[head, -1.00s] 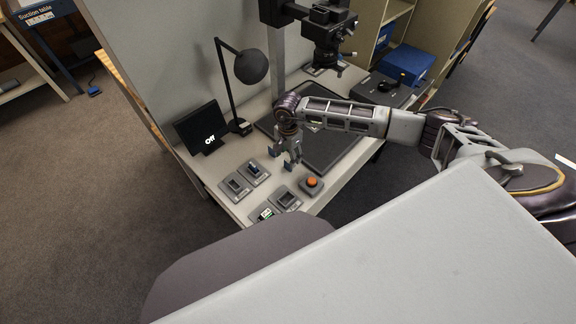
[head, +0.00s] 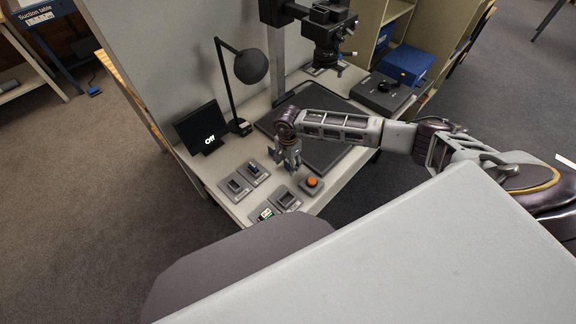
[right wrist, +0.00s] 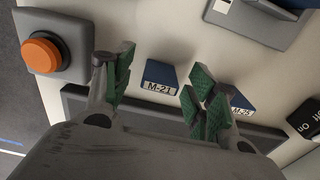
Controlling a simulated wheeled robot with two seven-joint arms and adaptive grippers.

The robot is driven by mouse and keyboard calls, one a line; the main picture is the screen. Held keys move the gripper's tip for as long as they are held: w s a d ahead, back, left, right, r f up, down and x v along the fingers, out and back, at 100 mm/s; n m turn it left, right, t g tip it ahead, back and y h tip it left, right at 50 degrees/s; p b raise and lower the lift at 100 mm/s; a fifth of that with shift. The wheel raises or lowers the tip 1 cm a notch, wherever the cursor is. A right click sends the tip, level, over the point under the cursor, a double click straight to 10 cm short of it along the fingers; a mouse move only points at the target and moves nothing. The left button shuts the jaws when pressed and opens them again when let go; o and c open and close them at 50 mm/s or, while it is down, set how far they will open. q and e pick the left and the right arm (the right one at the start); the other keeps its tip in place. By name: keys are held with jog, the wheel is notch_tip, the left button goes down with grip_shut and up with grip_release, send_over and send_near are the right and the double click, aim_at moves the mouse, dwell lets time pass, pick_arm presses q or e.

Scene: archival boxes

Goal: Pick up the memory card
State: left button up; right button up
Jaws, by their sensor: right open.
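Two small blue card-like pieces lie on the pale desktop in the right wrist view: one labelled M-21 (right wrist: 160,76) and one labelled M-25 (right wrist: 240,103). The pictures do not settle which one the task means. My right gripper (right wrist: 163,62) is open and empty, with green pads. The M-21 piece shows in the gap between its fingers, and the right finger partly covers the M-25 piece. In the head view my right gripper (head: 290,166) points down low over the desk. My left gripper is out of view.
An orange button (head: 312,184) sits right of the gripper. Several small grey devices (head: 286,200) lie toward the front edge. A dark mat (head: 325,150) lies behind, with a lamp (head: 250,68) and a screen reading Off (head: 200,128) at left.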

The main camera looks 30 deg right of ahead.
jog(key=c, duration=1)
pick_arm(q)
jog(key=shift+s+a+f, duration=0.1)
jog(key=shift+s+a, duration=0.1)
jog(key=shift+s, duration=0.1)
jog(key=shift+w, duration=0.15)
pick_arm(e)
jog(key=shift+r, duration=0.15)
jog(key=shift+r, duration=0.6)
notch_tip(320, 180, up, 8)
jog(key=shift+f+p, duration=0.15)
jog(key=shift+p, duration=0.15)
jog(key=shift+r, duration=0.4)
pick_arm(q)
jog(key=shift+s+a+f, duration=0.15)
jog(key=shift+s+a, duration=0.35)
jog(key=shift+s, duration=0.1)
